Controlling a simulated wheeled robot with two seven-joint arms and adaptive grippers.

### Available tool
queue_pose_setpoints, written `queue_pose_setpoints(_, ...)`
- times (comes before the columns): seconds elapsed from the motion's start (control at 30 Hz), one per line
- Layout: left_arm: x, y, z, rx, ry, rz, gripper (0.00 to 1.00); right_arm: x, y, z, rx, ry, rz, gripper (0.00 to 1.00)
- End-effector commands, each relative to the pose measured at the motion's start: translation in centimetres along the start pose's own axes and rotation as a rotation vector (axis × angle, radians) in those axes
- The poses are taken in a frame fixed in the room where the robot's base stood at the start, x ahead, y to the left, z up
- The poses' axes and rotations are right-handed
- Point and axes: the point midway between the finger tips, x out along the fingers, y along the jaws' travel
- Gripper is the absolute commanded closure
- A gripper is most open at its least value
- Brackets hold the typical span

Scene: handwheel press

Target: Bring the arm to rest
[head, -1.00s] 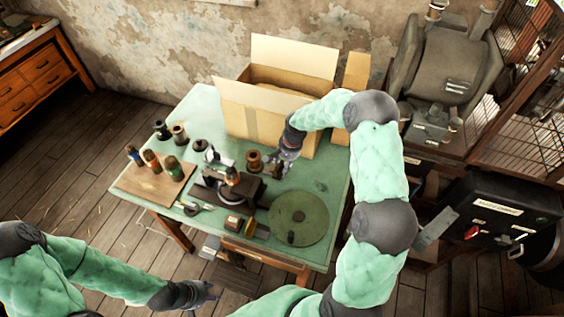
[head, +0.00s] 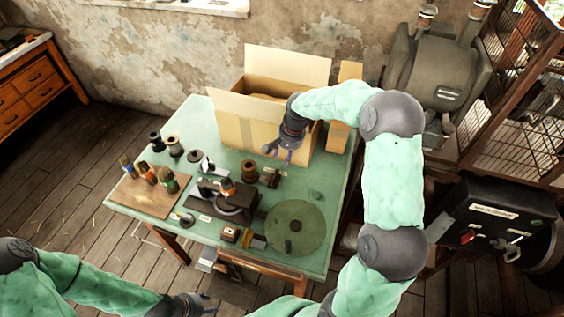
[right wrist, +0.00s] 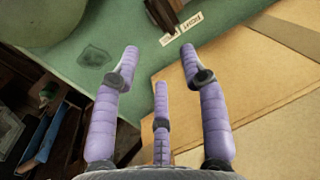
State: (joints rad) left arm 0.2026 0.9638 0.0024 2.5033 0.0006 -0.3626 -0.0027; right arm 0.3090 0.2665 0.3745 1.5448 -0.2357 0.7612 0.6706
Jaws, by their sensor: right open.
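My right gripper (head: 282,152) hangs open and empty above the green table (head: 330,190), in front of the open cardboard box (head: 238,130). In the right wrist view its purple fingers (right wrist: 160,70) are spread with nothing between them; the tabletop and cardboard lie beyond. A dark spool-like piece (head: 270,179) stands on the table just below the gripper, apart from it. My left gripper (head: 203,303) is low at the bottom edge of the head view, in front of the table; its fingers are too small to tell whether they are open.
A press with a dark base (head: 233,203) and a round green disc (head: 296,228) stand at the table's front. A wooden board (head: 143,197) holds several bottle-like pieces at the left. More spools (head: 174,147) stand behind it. Dark machinery (head: 495,215) stands to the right.

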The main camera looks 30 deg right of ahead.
Motion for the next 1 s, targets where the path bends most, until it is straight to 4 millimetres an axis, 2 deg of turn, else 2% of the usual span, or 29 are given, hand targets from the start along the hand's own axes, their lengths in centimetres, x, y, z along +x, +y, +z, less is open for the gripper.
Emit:
queue_pose_setpoints(0.2,0.0,0.0,0.0,0.0,0.0,0.0,0.6,-1.1,0.0,0.0,-0.001,0.0,0.0,0.56)
queue_pose_setpoints(0.73,-0.1,0.0,0.0,0.0,0.0,0.0,0.6,-1.2,0.0,0.0,-0.001,0.0,0.0,0.56)
queue_pose_setpoints(0.87,-1.3,0.5,0.1,0.0,0.0,0.0,0.6,-2.4,-0.2,0.0,0.0,0.0,0.0,0.56)
queue_pose_setpoints(1.0,-3.7,1.3,0.1,0.0,0.0,0.0,0.6,-5.0,-0.7,0.0,0.0,0.0,0.0,0.56)
